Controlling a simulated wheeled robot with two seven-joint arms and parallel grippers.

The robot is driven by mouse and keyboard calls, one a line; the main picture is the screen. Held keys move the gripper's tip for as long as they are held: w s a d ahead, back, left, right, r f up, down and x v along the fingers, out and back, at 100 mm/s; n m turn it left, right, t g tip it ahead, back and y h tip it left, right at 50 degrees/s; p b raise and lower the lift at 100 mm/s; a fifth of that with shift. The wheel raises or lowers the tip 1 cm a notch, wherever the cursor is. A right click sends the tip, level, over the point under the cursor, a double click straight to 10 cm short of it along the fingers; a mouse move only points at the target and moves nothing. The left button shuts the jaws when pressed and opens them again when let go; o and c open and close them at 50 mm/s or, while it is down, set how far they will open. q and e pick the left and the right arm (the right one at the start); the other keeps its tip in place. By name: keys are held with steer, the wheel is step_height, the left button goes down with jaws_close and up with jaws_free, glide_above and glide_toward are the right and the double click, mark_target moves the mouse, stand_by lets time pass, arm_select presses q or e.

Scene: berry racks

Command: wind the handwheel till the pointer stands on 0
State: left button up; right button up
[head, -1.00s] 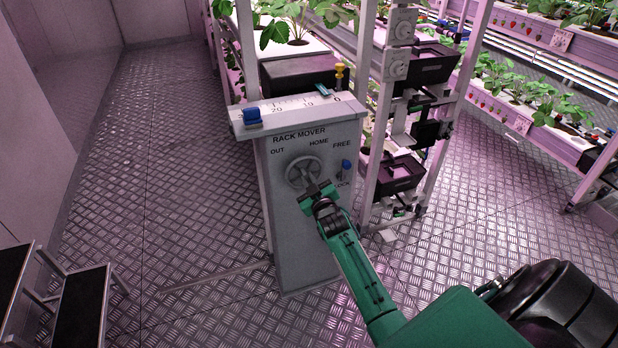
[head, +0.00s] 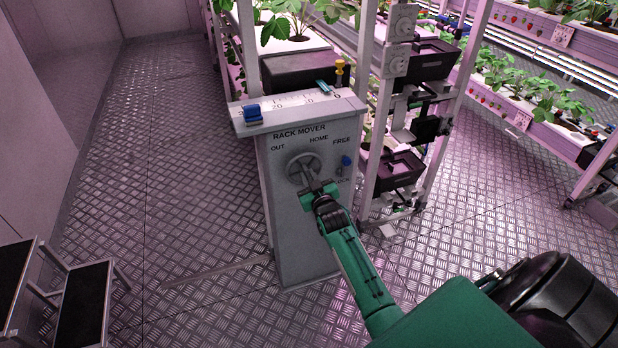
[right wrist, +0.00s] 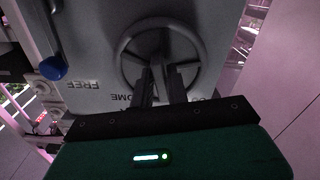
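The grey handwheel (head: 303,168) is on the front of the rack mover box (head: 300,240), below the word HOME. It also shows in the right wrist view (right wrist: 122,45). My right gripper (head: 315,185) is at the wheel's lower right; in the wrist view its two fingers (right wrist: 162,78) stand close together, with a wheel spoke between them. A small teal pointer (head: 322,87) stands between 10 and 0 on the scale (head: 290,100) on top of the box. My left gripper is not in view.
A blue-knobbed lever (head: 346,161) sits right of the wheel, knob near FREE. A blue block (head: 252,114) is at the scale's left end, and a yellow-topped post (head: 340,70) at its right.

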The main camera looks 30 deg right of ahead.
steer(key=shift+o, duration=1.3)
steer(key=shift+s, duration=0.1)
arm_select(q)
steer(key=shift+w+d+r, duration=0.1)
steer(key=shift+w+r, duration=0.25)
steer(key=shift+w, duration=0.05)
arm_select(e)
steer(key=v, duration=1.3)
steer(key=shift+s, duration=0.35)
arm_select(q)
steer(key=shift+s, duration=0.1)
